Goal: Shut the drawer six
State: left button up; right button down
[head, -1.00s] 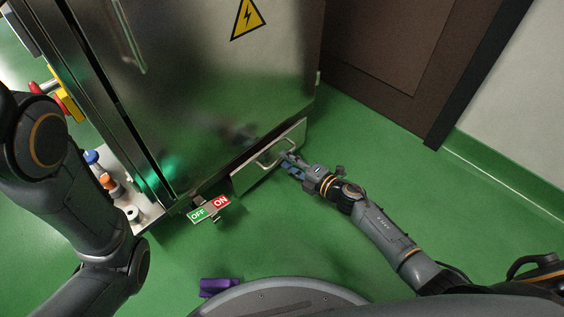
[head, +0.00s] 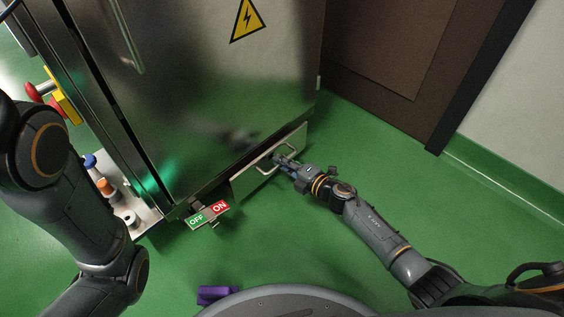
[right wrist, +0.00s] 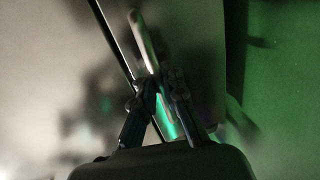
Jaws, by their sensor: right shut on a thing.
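The drawer (head: 243,184) is low in the steel cabinet, its metal front standing slightly out from the cabinet face with a dark gap behind it. Its bar handle (head: 264,168) faces the floor side. My right gripper (head: 283,161) is at the handle and shut on it. In the right wrist view the handle (right wrist: 143,40) runs down between the fingers (right wrist: 158,95), with the drawer front (right wrist: 200,45) beside it; the contact is dark and partly hidden. My left arm shows at the left, but its gripper is out of view. No drawer number is readable.
The steel cabinet (head: 215,90) bears a yellow warning sign (head: 246,20). An OFF/ON sign (head: 208,215) sticks out left of the drawer. A purple object (head: 217,294) lies on the green floor. A brown door (head: 395,60) is at the back right; floor right of the drawer is clear.

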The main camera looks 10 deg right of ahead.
jog(key=x, duration=0.2)
jog(key=b+x, duration=0.1)
jog(key=x, duration=0.1)
jog(key=shift+w+a+r, duration=0.1)
jog(key=shift+w+r, duration=0.1)
jog(key=shift+r, duration=0.15)
jog(key=c, duration=1.4)
grip_release()
jog(key=shift+s+d+r, duration=0.1)
jog(key=shift+s+d, duration=0.25)
jog(key=shift+s, duration=0.05)
send_near(273, 155)
jog(key=shift+v, duration=0.85)
